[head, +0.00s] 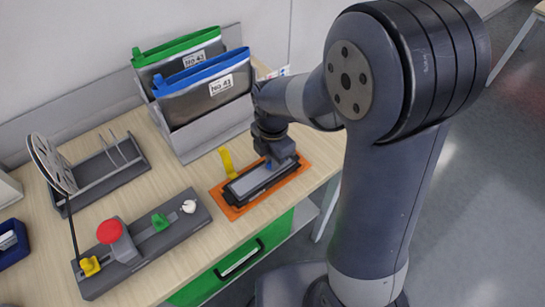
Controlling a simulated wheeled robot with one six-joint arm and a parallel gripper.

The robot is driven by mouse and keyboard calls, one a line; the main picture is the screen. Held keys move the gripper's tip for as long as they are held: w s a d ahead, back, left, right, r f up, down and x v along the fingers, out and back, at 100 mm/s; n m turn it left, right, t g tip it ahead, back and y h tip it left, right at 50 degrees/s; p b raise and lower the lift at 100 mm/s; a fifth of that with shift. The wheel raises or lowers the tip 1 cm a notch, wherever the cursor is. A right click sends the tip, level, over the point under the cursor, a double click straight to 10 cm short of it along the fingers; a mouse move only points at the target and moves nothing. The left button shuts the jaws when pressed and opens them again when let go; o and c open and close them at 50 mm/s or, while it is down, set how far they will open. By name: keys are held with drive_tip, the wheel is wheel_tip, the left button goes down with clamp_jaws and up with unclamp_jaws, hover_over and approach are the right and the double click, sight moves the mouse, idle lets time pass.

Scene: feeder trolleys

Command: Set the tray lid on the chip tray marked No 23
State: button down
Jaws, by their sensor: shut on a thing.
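My gripper (273,160) reaches down over the right end of a long, narrow grey lid (247,183) and is shut on it, near a small blue part. The lid is over a black chip tray (239,202), lined up along it. I cannot tell whether the lid rests on the tray or is held just above it. The tray lies on an orange mat (231,213) near the table's front edge. No number on the tray is readable, and my gripper hides part of the lid's right end.
A yellow upright strip (227,161) stands just behind the tray. Two pouches, green-topped (180,48) and blue-topped (205,85), stand in a grey rack behind. Bare wood lies between.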

drive_tip(key=c, duration=1.3)
unclamp_jaws()
drive_tip(key=shift+c, duration=0.2)
wheel_tip(320, 180, up, 6)
drive_tip(key=p, duration=0.5)
drive_tip(key=shift+r, duration=0.1)
